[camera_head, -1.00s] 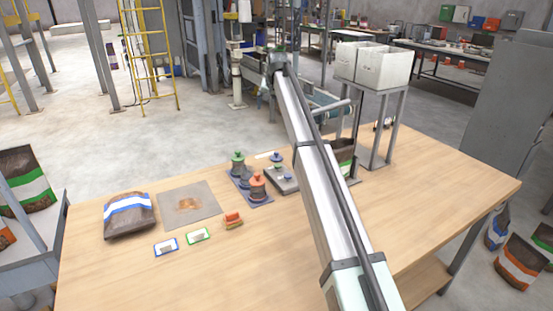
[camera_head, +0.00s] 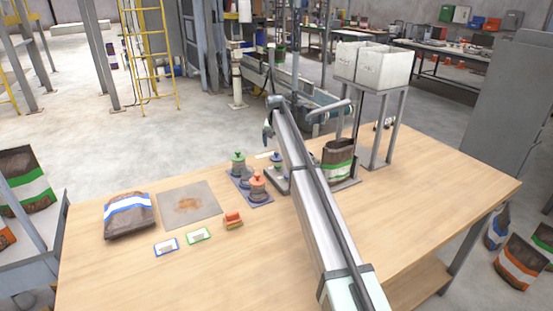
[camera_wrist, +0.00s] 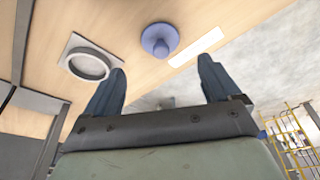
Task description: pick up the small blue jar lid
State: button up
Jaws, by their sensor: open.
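The small blue jar lid (camera_wrist: 160,40), a round disc with a knob, lies on the wooden table in the wrist view. It also shows in the head view (camera_head: 276,157) just left of my arm. My gripper (camera_wrist: 160,80) is open, with its two dark blue-grey fingers spread and nothing between them. The lid lies beyond the fingertips, apart from them. In the head view my gripper (camera_head: 268,132) hangs above the table's far edge, above the lid.
A white strip (camera_wrist: 195,47) lies beside the lid. A grey square holder with a ring (camera_wrist: 89,62) sits left of it. A green-lidded jar (camera_head: 238,162) and an orange-lidded jar (camera_head: 257,185) stand close by. A brown bag (camera_head: 338,160) stands right of my arm.

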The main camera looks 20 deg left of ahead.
jog(key=shift+x, duration=3.35)
jog(key=shift+s+a, duration=0.1)
jog(key=c, duration=1.1)
jog(key=shift+r, duration=0.1)
notch_tip(320, 180, up, 8)
jog(key=shift+f, duration=0.2)
jog(key=s+a+r+n, duration=0.1)
jog(key=s+a+r, duration=0.25)
jog(key=s, duration=0.35)
jog(key=s+a+r, duration=0.3)
jog(key=s+a, duration=0.1)
jog(key=s, duration=0.2)
jog(key=shift+s+d+r+n+g+y, duration=0.1)
jog(key=shift+s+d+n+y, duration=0.2)
jog(key=shift+s+n, duration=0.85)
jog(key=shift+s+d+n+g+y, duration=0.15)
jog(key=shift+s+d+n, duration=0.35)
jog(key=shift+s, duration=1.25)
jog(key=shift+s+d+r+n+g+y, duration=0.1)
jog(key=shift+s+d+n+y, duration=0.2)
jog(key=shift+s+n, duration=0.85)
